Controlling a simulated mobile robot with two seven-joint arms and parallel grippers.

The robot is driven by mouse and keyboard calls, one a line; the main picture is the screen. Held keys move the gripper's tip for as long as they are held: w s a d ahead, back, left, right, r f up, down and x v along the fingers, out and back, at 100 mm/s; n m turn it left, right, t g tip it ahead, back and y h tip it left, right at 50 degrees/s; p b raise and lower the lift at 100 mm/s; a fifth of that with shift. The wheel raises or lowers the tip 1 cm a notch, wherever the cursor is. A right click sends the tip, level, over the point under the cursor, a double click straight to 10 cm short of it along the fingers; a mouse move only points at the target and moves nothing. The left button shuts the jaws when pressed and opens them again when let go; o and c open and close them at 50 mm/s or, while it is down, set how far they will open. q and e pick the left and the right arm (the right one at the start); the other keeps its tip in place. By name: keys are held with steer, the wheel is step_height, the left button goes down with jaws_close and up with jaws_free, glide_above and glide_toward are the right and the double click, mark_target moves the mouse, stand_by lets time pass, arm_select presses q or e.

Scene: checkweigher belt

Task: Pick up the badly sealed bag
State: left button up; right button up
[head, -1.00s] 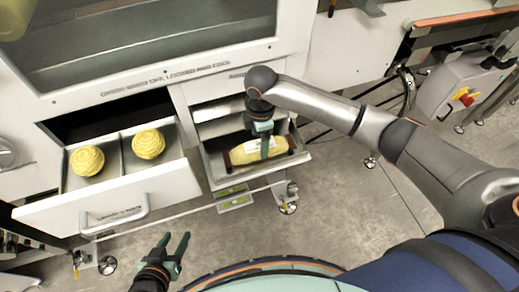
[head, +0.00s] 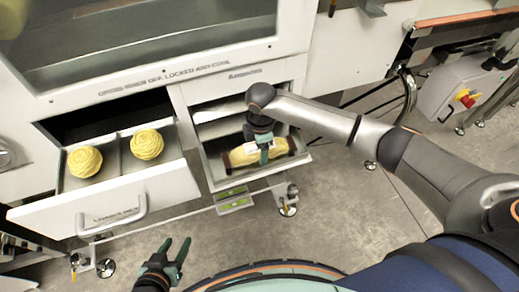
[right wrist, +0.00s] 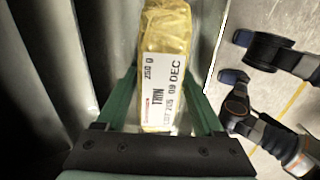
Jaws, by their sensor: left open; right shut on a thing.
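The bag (head: 238,160) is yellow with dark ends and a white label. It lies in the small pull-out tray (head: 215,183) at the middle of the head view. My right gripper (head: 264,158) reaches down over the bag and is shut on its middle. My left gripper (head: 177,256) is open and empty, low in the head view, well apart from the bag.
An open white drawer (head: 100,203) at the left holds two round yellow things (head: 85,161), one in each compartment. A white machine front stands behind. A grey control box with a red switch (head: 465,98) is at the right. The floor in front is clear.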

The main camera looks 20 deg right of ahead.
jaws_close()
steer(key=shift+r, duration=0.15)
